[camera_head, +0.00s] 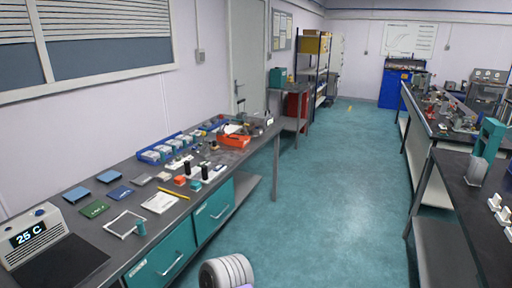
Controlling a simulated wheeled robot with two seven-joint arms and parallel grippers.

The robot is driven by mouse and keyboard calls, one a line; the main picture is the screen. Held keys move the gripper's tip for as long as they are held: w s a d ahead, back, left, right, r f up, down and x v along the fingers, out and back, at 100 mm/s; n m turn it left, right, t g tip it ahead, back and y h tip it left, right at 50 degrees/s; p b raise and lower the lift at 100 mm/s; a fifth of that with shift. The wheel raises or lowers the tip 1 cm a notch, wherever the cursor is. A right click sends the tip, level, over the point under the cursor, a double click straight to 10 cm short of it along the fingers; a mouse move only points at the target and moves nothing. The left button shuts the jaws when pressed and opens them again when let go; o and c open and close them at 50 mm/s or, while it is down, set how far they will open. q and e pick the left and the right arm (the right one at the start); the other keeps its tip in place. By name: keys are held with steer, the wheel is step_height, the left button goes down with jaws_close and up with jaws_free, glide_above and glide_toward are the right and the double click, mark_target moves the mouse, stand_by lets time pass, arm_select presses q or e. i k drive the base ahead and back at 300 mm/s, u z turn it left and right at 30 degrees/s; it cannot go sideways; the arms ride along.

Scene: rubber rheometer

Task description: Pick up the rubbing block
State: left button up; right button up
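I cannot tell for sure which item is the rubbing block. Several small blocks lie on the long left bench (60,226). Among them are a grey block (141,179), an orange block (180,181) and a small teal block (195,185). Flat blue pads (76,194) and a green pad (95,209) lie nearer, to the left of these.
A heater-like device reading 25 C (34,236) stands at the bench's near left end. Blue bins (150,156) line the wall, and an orange tray (234,141) is farther back. A cluttered bench (440,160) stands right.

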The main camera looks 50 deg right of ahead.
mark_target(214, 146)
steer(key=z, duration=2.2)
steer(key=i, duration=5.1)
steer(key=u, duration=2.55)
